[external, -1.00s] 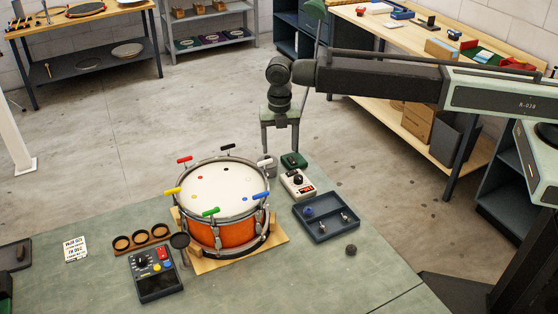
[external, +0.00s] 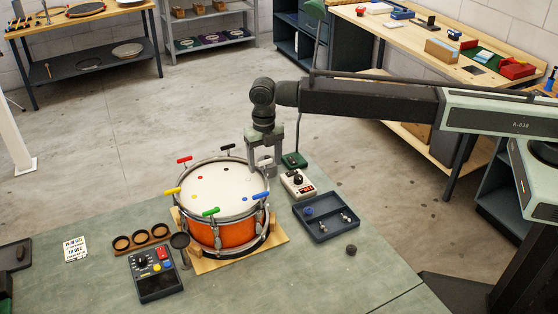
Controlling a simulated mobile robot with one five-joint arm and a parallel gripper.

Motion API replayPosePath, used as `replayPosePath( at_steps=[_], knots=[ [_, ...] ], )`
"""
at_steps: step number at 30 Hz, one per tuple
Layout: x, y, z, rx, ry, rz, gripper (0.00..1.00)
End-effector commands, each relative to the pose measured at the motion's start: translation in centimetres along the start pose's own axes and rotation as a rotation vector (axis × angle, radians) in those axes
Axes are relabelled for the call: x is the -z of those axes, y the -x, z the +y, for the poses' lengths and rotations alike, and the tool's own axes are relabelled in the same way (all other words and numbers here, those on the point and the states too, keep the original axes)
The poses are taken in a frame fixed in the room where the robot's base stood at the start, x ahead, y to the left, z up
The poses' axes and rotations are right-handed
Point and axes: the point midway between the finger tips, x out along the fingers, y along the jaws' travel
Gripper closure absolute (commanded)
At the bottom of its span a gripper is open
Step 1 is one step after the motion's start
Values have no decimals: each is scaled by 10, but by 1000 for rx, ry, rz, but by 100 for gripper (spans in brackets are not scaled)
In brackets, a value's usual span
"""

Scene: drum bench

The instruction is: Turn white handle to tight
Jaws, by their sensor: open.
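An orange snare drum (external: 234,234) with a white head (external: 213,186) sits on a wooden stand. Coloured T-handles stand around its rim: red (external: 184,160), black (external: 228,148), yellow (external: 172,191), green (external: 210,211) and blue (external: 262,195). I cannot clearly make out the white handle; the far right part of the rim is partly behind my gripper. My gripper (external: 262,166) points down at that part of the rim, its two fingers apart. Whether the fingers are around a handle or just beside it, I cannot tell.
Right of the drum are a white device with a dial (external: 298,183), a green box (external: 294,160) and a dark blue tray (external: 325,226) with small parts. A control box (external: 155,278) and a wooden holder with cups (external: 140,238) stand at the left. The front of the bench is clear.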

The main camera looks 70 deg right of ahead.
Motion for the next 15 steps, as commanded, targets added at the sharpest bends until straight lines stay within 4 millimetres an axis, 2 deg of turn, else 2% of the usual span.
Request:
replayPosePath(
  at_steps=[7, 8, 14, 15],
  knots=[
    [0, -1, 0, 0, 0, 0, 31],
    [0, -1, 0, 0, 0, 0, 36],
    [0, -1, 0, 0, 0, 0, 92],
    [0, -1, 0, 0, 0, 0, 93]
  ],
)
